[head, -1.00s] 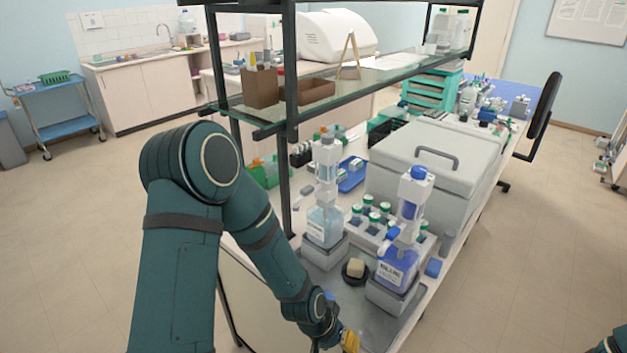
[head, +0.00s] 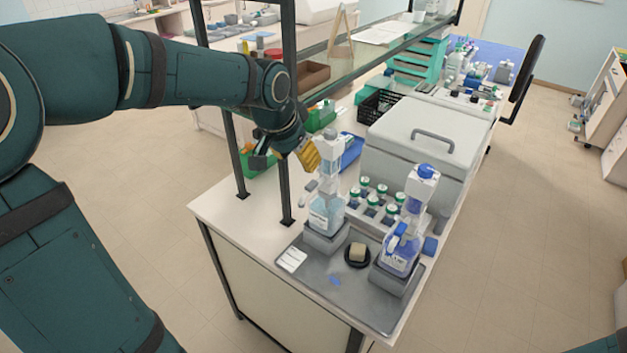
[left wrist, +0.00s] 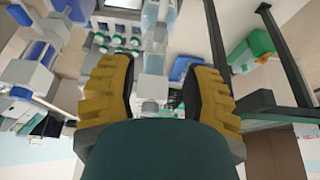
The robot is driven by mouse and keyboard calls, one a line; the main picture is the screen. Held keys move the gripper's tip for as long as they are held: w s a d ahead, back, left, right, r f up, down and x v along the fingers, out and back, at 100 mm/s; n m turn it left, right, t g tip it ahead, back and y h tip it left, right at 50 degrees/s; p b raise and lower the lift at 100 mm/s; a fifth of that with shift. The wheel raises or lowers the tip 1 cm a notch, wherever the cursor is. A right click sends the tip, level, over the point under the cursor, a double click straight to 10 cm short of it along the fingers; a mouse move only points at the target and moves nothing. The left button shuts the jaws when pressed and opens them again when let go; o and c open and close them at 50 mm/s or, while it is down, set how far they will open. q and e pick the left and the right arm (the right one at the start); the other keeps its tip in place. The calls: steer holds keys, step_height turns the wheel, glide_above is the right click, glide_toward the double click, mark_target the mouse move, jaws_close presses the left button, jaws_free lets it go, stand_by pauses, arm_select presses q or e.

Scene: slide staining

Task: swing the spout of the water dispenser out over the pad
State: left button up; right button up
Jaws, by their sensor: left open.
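The water dispenser (head: 326,212) is a clear bottle of pale blue liquid with a white upper part, upright on a grey block. A small grey spout-like part (head: 310,186) sticks out to its left. My left gripper (head: 310,153), with yellow fingers, is beside the dispenser's upper part. In the left wrist view the open fingers (left wrist: 155,72) have the dispenser's white column (left wrist: 153,88) between them in the picture; contact cannot be told. A beige block (head: 358,251) sits in a black round dish; whether it is the pad is unclear. My right gripper is out of view.
A second dispenser (head: 398,250) with dark blue liquid stands right of the dish on the grey tray (head: 340,303). Green-capped bottles (head: 372,200) stand behind. A shelf post (head: 285,150) rises close to my left wrist. A white card (head: 292,259) lies on the tray's left.

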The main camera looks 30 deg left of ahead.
mark_target(311, 184)
arm_select(q)
steer(key=x, duration=1.2)
steer(key=shift+w+f, duration=0.15)
jaws_close()
